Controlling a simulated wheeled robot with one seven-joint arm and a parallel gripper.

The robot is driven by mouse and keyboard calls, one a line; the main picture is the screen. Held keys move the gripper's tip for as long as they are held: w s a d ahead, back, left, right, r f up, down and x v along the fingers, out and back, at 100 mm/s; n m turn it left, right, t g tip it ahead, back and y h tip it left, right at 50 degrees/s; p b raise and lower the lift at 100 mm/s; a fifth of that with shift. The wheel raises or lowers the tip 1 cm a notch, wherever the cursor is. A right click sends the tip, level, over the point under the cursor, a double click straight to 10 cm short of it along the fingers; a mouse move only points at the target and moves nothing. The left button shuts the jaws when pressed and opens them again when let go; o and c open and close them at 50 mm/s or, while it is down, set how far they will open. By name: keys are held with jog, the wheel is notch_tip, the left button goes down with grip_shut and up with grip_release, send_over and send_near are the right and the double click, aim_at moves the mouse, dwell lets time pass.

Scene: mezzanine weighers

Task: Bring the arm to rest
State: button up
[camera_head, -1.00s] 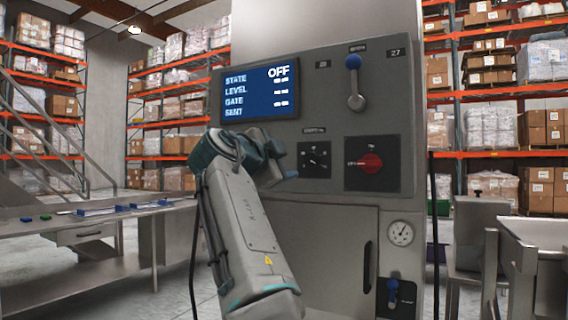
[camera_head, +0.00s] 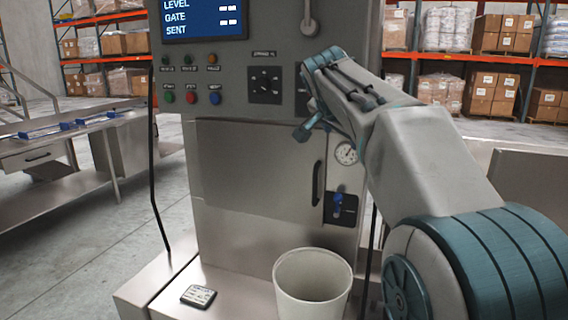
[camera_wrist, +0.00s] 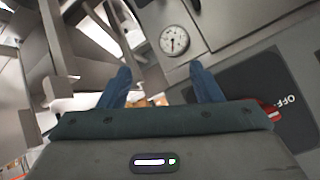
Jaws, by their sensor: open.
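My arm (camera_head: 425,150) rises from the lower right of the head view and bends at the front of a grey control cabinet (camera_head: 225,85). Its far end is by the cabinet, with a blue tip (camera_head: 303,133) showing left of the arm; the rest of the hand is mostly hidden. In the wrist view my gripper (camera_wrist: 162,80) has its two blue fingers spread wide with nothing between them. A round gauge (camera_wrist: 174,40) shows beyond the fingers, and a dark plate marked OFF (camera_wrist: 270,85) lies beyond the right finger.
A white bucket (camera_head: 312,285) and a small device (camera_head: 198,296) stand on the ledge below the cabinet. A gauge (camera_head: 346,153) and a blue-handled valve (camera_head: 338,203) are close to my arm. A steel bench (camera_head: 70,160) is at left, with open floor before it.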

jog(key=s+f+n+g+y+p, duration=0.1)
jog(key=s+f+n+g+p, duration=0.1)
jog(key=s, duration=0.8)
jog(key=s+d+f+n+g+y+p, duration=0.1)
jog(key=s+f+n+g+p, duration=0.1)
jog(key=s+f+n+p, duration=0.2)
jog(key=s+d+f+n+g+y+p, duration=0.1)
jog(key=s+f+p, duration=0.6)
jog(key=s, duration=1.1)
notch_tip(320, 180, down, 3)
jog(key=shift+s+d+r+n+g+y+p, duration=0.15)
jog(key=shift+s+n+g+y+p, duration=0.2)
jog(key=shift+n+g, duration=0.6)
jog(key=shift+w+n+t, duration=0.1)
jog(key=shift+n+t, duration=0.15)
